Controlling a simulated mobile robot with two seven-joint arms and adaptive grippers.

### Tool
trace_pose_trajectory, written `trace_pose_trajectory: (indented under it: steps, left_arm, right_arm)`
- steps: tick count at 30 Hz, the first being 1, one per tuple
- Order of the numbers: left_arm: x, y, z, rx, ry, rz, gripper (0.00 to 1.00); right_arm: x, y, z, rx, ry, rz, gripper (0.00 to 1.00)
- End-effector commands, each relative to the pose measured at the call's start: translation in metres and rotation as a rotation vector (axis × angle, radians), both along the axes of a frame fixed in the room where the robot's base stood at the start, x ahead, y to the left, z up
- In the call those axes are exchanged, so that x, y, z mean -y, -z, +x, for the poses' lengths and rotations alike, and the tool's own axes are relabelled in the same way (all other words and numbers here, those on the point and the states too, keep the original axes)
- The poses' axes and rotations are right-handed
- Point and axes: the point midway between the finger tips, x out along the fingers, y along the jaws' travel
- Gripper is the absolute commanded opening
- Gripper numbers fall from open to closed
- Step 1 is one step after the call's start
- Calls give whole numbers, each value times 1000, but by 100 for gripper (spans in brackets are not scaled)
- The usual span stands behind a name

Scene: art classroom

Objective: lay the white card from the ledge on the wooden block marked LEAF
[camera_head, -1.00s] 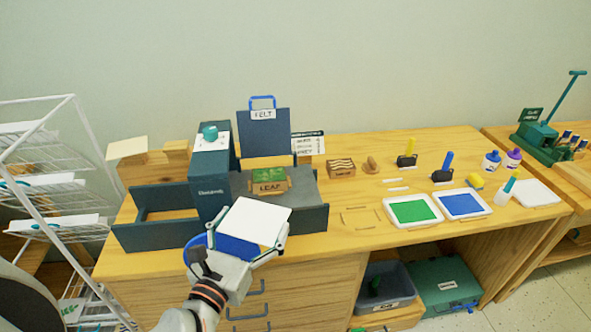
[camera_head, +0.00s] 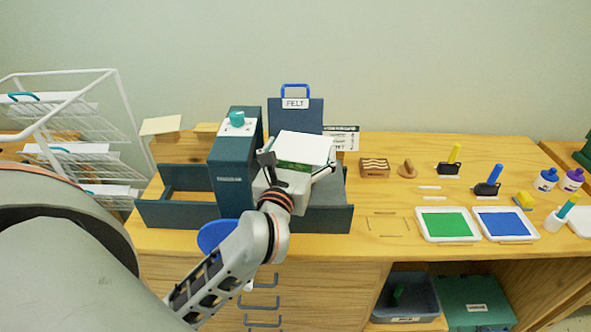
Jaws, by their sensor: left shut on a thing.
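The white card (camera_head: 304,147) is held flat in my left gripper (camera_head: 298,165), one finger at its left edge and one at its right. The card is over the press bed. Below its near edge shows a green strip of the block marked LEAF (camera_head: 293,166); the card and gripper hide the rest of the block and its label. I cannot tell whether the card touches the block. My right gripper is not in view.
The dark press (camera_head: 228,175) with its upright housing stands just left of the card. The FELT board (camera_head: 296,116) stands behind it. Green (camera_head: 445,224) and blue (camera_head: 505,222) ink trays lie to the right. A white wire rack (camera_head: 118,110) is at the left.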

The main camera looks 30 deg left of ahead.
Motion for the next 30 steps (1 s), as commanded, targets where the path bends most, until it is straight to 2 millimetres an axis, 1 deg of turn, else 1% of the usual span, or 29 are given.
trace_pose_trajectory:
  steps: [1,3,6,9,13,17,20,23,30]
  left_arm:
    - [-8,-12,10,11,-39,-8,78]
    - [-20,-26,20,10,-89,-8,78]
    - [-34,-44,33,8,-151,-7,78]
    - [-44,-60,42,5,-196,-3,78]
    - [-51,-76,51,3,-225,-2,78]
    - [-53,-82,55,0,-236,1,78]
    - [-54,-73,56,-5,-239,4,78]
    - [-54,-51,56,-8,-239,6,78]
    - [-54,8,55,-8,-238,7,78]
  right_arm:
    - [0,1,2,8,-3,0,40]
    - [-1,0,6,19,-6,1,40]
    - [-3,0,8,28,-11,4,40]
    - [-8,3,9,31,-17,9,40]
    - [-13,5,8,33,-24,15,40]
    - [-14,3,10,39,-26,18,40]
    - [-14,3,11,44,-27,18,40]
    - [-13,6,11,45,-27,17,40]
    - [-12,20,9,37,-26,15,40]
